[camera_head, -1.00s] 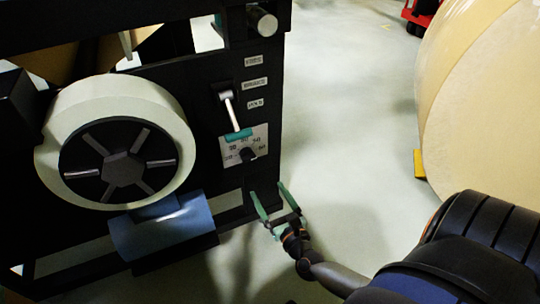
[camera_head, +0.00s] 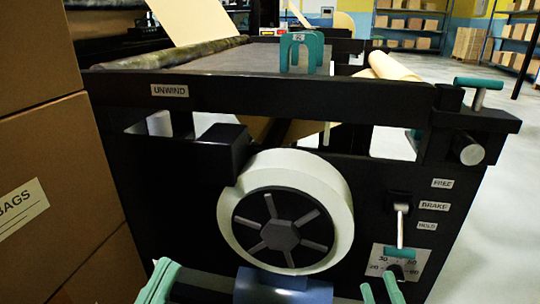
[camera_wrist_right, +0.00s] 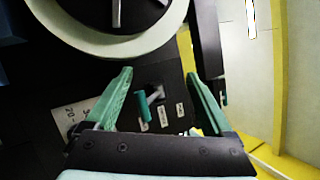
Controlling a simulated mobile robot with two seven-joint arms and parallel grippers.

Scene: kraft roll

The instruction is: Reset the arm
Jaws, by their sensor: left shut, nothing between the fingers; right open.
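My left gripper (camera_head: 158,284) shows at the bottom left of the head view, its green fingers together and empty, in front of the black machine frame. My right gripper (camera_head: 379,288) is at the bottom edge of the head view, just below the dial plate (camera_head: 385,262); only its green fingertips show. In the right wrist view its two fingers (camera_wrist_right: 157,80) are spread, with nothing held between them. A lever (camera_head: 400,230) with a teal grip hangs down beside the labels FREE, BRAKE and HOLD. It also shows between and beyond the fingers in the right wrist view (camera_wrist_right: 146,105).
The black unwind machine (camera_head: 180,92) fills the middle, with a white-rimmed roll hub (camera_head: 340,190) and a blue cylinder (camera_head: 290,285) under it. Cardboard boxes (camera_head: 40,150) are stacked at the left. Open floor (camera_head: 505,150) lies at the right, with shelves behind.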

